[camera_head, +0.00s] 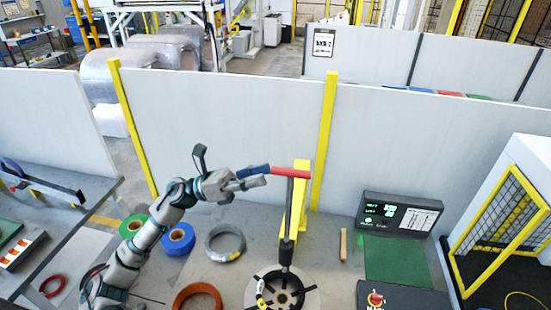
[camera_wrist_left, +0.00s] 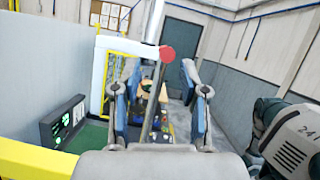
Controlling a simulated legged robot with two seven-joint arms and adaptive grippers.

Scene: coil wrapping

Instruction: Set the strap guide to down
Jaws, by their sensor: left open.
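The strap guide appears to be the red-ended bar (camera_head: 290,173) at the top of a dark upright rod (camera_head: 288,210), beside a yellow post (camera_head: 299,200). The red bar sits high and lies roughly level. My left gripper (camera_head: 262,175) is at the red bar's left end, with its blue fingers pointing right. In the left wrist view my gripper (camera_wrist_left: 160,95) is open, and the red round end (camera_wrist_left: 167,53) and the rod show between its two fingers. I cannot tell whether they touch. My right gripper is out of view.
A control panel (camera_head: 398,216) and green mat (camera_head: 396,262) are at right. White partitions (camera_head: 225,130) stand behind.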

